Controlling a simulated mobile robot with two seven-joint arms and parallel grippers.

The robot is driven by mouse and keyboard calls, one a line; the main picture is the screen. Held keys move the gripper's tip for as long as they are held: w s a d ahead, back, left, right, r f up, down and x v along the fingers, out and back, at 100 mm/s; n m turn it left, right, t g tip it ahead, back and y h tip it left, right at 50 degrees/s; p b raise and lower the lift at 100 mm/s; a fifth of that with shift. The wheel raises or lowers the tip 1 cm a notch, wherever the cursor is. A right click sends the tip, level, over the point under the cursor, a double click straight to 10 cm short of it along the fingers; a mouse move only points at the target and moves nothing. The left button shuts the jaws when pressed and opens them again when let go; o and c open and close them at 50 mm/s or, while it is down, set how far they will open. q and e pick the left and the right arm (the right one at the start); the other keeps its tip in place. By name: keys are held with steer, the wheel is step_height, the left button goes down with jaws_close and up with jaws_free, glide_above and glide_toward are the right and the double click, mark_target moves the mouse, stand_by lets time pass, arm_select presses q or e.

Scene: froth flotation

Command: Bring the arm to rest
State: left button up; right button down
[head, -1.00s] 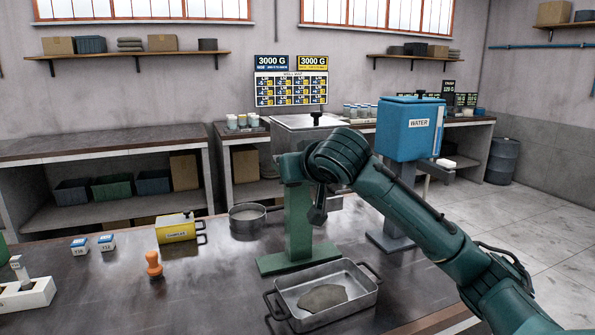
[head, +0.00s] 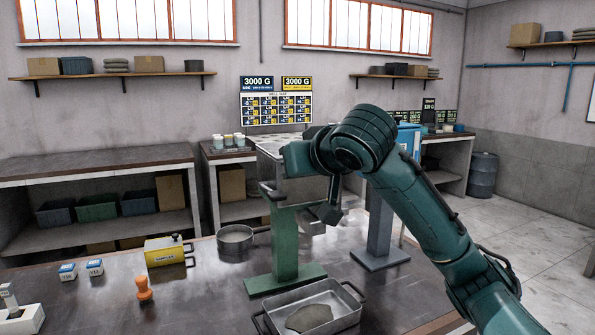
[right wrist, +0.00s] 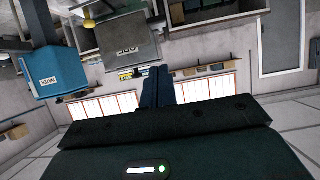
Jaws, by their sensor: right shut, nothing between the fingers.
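My right arm (head: 430,215) comes in from the right in the head view, bent high above the table in front of the green stand (head: 286,240). It hides part of the blue water tank (head: 408,137). My right gripper (right wrist: 156,72) shows in the right wrist view with its dark fingers together and nothing between them. That view is upside down, with the water tank (right wrist: 55,70) at the left and a grey bin (right wrist: 130,42) beyond the fingers. My left gripper is not in view.
A metal pan (head: 350,312) with a grey lump (head: 309,318) sits at the table's front. A yellow box (head: 166,251), an orange-handled tool (head: 144,288), a round pan (head: 233,246) and small labelled blocks (head: 95,267) stand left. Table (head: 205,295) between them is bare.

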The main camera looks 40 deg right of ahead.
steer(key=shift+a, duration=0.1)
stand_by(0.7)
steer(key=w+a+f+n+y, duration=0.15)
steer(key=a+f, duration=0.25)
steer(key=f, duration=0.6)
steer(key=a+f+n+g+y, duration=0.15)
steer(key=a+f, duration=0.25)
steer(key=f, duration=0.6)
steer(key=w+a+f+n+y, duration=0.15)
steer(key=a+f, duration=0.25)
steer(key=f, duration=0.6)
steer(key=s+a+f+y, duration=0.1)
steer(key=s+a+f, duration=0.3)
steer(key=s+f, duration=0.6)
steer(key=s+a+f+n, duration=0.1)
steer(key=s+a+f, duration=0.3)
steer(key=s+f, duration=0.7)
steer(key=shift+s+a+f+g+y, duration=0.2)
steer(key=shift+s+g+y, duration=0.15)
steer(key=shift+s, duration=0.15)
